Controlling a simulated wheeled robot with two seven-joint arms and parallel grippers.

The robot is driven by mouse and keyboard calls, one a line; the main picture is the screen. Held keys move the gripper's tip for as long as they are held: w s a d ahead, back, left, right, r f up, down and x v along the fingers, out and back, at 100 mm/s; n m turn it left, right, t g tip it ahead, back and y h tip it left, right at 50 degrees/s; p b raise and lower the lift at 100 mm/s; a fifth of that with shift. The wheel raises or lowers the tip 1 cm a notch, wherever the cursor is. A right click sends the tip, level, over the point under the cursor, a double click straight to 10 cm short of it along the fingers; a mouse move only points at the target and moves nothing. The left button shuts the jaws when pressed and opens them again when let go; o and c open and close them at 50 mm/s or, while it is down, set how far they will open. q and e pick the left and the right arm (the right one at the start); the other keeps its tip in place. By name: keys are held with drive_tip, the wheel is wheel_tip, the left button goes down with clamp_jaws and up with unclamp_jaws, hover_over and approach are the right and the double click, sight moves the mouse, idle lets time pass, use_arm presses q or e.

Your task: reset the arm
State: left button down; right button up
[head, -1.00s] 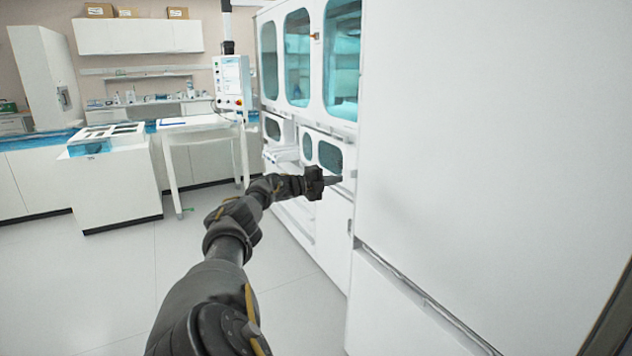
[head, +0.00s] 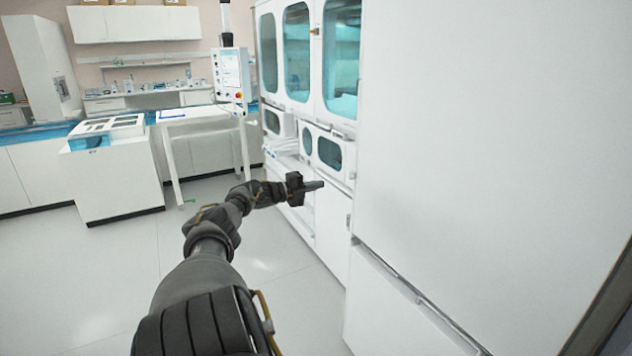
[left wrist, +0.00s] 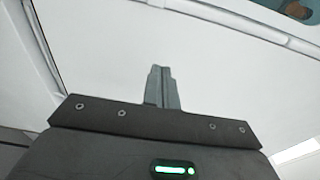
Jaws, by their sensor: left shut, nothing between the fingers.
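My left arm (head: 213,228) reaches forward from the bottom of the head view, bent at the elbow. My left gripper (head: 318,185) is at its end, in front of the lower part of the white machine, pointing right. In the left wrist view the two fingers (left wrist: 161,82) are together with nothing between them, and a pale panel lies beyond them. I cannot tell from the pictures how far the fingertips are from the machine. My right gripper is not in view.
The white machine (head: 338,205) with tinted windows stands just right of my left gripper. A large white panel (head: 480,130) fills the right side. A control screen (head: 229,75) and a white table (head: 190,115) stand further back. The floor (head: 90,280) at left is clear.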

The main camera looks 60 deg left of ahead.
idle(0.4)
